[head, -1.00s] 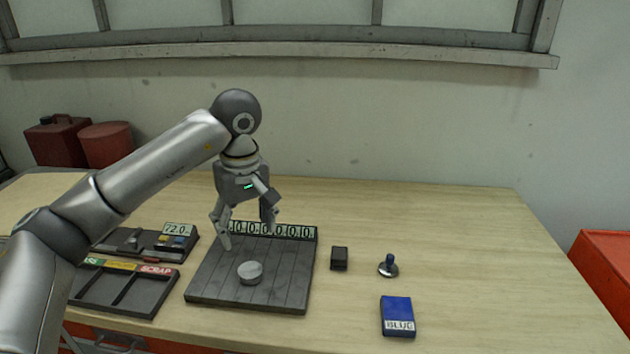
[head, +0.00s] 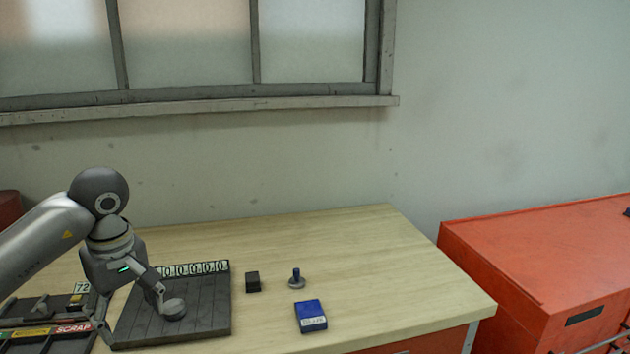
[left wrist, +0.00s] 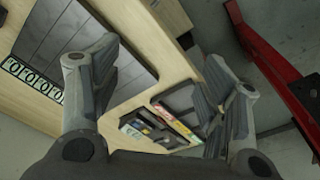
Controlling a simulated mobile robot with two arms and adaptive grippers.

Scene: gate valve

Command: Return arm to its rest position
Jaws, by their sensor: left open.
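My left gripper (head: 133,316) is open and empty at the left of the head view, in front of the left part of the dark grooved board (head: 205,315). One finger appears beside the grey round disc (head: 172,309) on the board; whether they touch cannot be told. In the left wrist view, the open fingers (left wrist: 155,80) spread wide with nothing between them; the board (left wrist: 60,35) is at upper left and the divided sorting tray (left wrist: 180,100) at right. My right gripper is not in view.
A small black block (head: 253,282), a blue-knobbed stand piece (head: 297,279) and a blue labelled box (head: 311,316) stand right of the board. A red cabinet (head: 520,270) stands right of the table. The table's back right (head: 360,240) is clear.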

